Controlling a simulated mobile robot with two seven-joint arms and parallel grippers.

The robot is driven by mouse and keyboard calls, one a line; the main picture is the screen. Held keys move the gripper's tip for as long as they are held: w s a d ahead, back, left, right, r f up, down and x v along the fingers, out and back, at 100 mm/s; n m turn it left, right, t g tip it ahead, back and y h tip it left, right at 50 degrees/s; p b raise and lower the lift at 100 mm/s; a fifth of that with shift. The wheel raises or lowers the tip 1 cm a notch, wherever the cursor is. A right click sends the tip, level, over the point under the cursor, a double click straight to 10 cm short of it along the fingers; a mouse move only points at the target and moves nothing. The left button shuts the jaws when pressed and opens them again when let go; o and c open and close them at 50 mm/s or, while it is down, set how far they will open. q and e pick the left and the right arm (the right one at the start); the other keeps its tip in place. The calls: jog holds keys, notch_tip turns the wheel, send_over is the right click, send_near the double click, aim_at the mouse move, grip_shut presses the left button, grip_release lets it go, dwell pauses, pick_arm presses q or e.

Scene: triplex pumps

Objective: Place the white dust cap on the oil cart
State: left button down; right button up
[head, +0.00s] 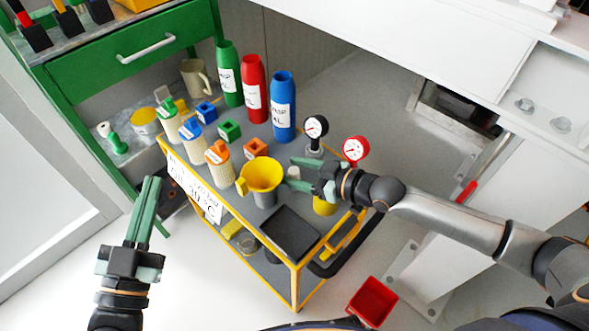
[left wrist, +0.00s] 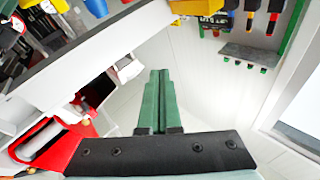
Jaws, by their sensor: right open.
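The oil cart (head: 228,205) has a dark grey top and a yellow frame. A small whitish piece (head: 293,173), which looks like the white dust cap, is on the cart top beside the yellow funnel. My right gripper (head: 299,172) is open over the cart, its green fingertips on either side of this piece; I cannot tell if they touch it. My left gripper (head: 150,192) is left of the cart, over the floor, with its green fingers together and nothing visible between them. Its fingers also show in the left wrist view (left wrist: 160,100).
A yellow funnel (head: 261,175), two gauges (head: 315,128) (head: 355,149) and green, red and blue bottles (head: 283,106) crowd around my right gripper. A black tray (head: 290,233) lies at the cart's near end. A red bin (head: 371,302) stands on the floor. A green cabinet (head: 130,50) is behind.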

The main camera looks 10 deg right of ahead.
jog(key=shift+r, duration=0.1)
jog(key=shift+s+d+r, duration=0.1)
jog(key=shift+s+d, duration=0.1)
jog(key=shift+d, duration=0.05)
jog(key=p+v, duration=0.2)
jog(key=v, duration=0.3)
jog(key=shift+s+d+r, duration=0.15)
jog(key=shift+s+d, duration=0.05)
jog(key=shift+s, duration=0.15)
pick_arm(q)
notch_tip(320, 180, down, 17)
jog(key=s+n+g+y+p, duration=0.1)
jog(key=s+n+g+y, duration=0.1)
jog(key=g, duration=0.5)
jog(key=shift+s+a+f+n+y, duration=0.2)
jog(key=shift+s+a+n+y, duration=0.15)
jog(key=shift+n+y, duration=0.2)
pick_arm(e)
jog(key=v, duration=0.5)
jog(key=shift+s+d, duration=0.15)
jog(key=shift+d, duration=0.05)
